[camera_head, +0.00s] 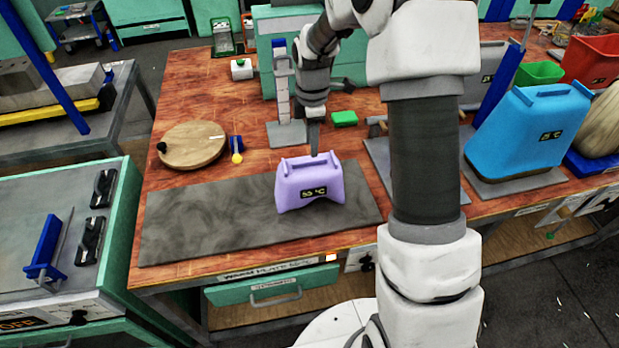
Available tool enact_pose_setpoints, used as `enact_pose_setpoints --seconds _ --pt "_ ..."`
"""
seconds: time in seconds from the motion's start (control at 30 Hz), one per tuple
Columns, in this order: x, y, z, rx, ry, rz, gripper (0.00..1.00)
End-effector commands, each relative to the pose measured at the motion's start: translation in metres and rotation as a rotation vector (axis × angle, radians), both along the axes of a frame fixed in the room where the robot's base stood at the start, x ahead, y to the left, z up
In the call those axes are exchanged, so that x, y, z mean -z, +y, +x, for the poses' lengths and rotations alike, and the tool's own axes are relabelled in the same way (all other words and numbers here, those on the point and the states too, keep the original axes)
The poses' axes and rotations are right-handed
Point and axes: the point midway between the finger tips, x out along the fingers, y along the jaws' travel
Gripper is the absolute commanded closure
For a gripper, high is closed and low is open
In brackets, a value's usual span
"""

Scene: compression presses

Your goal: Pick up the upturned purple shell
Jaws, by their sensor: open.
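The purple shell (310,187) stands on the dark grey mat (200,221), near its right end. It has a raised handle bar on top and a small dark label reading a temperature on its front. My gripper (314,152) points down just above the shell's handle, with its tips at or very near the handle. The picture is too small to tell whether they touch it. The gap between the fingers is hard to see from here, but the gripper is open.
A round wooden board (193,145) and a blue-and-yellow tool (236,150) lie behind the mat. A grey stand (286,134) and a green block (344,118) are behind the shell. A large blue shell (530,130) stands on the right. The mat's left part is clear.

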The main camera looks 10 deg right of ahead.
Motion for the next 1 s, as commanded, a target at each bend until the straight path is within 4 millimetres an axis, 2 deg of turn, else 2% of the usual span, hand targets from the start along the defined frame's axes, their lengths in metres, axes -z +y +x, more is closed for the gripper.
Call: enact_pose_setpoints --seconds 0.4,0.67,0.9,0.93,1.0 --pt "0.05 0.001 0.003 -0.001 0.002 -0.001 0.55" --pt "0.052 0.001 0.003 0.0 0.001 0.0 0.55" --pt "0.052 0.001 0.003 0.0 0.001 0.0 0.96" --pt "0.052 0.001 0.003 0.0 0.001 0.0 1.0" --pt "0.052 0.001 0.003 0.0 0.001 0.0 1.0"
